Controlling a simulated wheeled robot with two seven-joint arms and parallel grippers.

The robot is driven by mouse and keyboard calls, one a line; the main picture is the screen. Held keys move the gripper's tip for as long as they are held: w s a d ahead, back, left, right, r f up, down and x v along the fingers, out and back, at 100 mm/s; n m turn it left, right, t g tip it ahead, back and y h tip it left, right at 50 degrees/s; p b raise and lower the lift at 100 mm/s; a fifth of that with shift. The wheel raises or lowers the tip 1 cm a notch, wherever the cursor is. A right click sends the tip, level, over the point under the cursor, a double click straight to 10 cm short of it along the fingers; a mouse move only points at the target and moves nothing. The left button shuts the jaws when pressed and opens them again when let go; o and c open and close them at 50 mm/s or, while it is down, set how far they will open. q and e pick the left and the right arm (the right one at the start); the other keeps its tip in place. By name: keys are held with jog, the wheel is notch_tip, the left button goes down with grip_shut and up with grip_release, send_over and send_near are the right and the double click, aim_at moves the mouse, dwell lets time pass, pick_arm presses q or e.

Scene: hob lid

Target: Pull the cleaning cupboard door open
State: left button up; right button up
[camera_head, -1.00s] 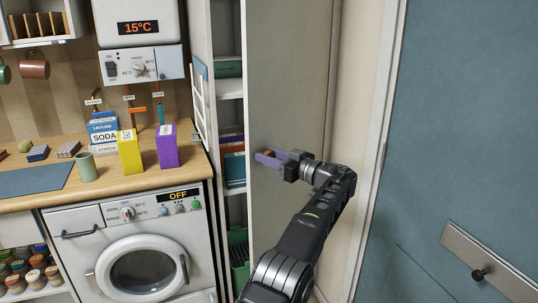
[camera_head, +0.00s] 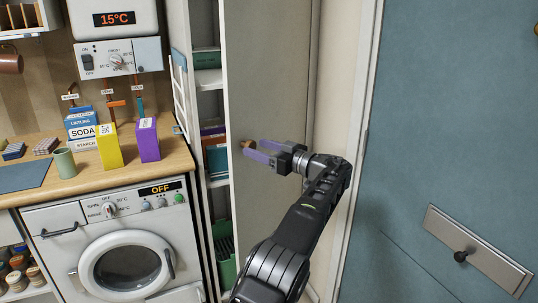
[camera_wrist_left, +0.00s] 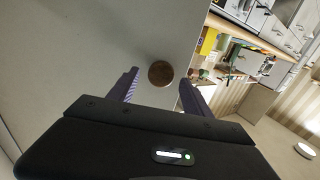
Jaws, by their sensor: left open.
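The cleaning cupboard door (camera_head: 268,70) is a tall pale grey panel. It stands open, and the cupboard's shelves (camera_head: 209,80) show to its left. A round brown knob (camera_head: 246,144) sits on the door; it also shows in the left wrist view (camera_wrist_left: 160,73). My left gripper (camera_head: 252,150) has purple fingers and is open, with its tips close to the knob. In the wrist view the knob lies between the lines of the two fingers (camera_wrist_left: 158,82), at or just beyond the tips, and not clamped. My right gripper is not in view.
A washing machine (camera_head: 108,235) stands left of the cupboard under a wooden worktop (camera_head: 100,182). A yellow box (camera_head: 108,147) and a purple box (camera_head: 148,139) stand on it. A blue-grey door (camera_head: 440,130) with a handle plate is on the right.

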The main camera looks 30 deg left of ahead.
pick_arm(q)
jog(key=shift+s+d, duration=0.2)
jog(key=shift+d, duration=0.9)
jog(key=shift+s+d, duration=0.15)
jog(key=shift+d, duration=0.9)
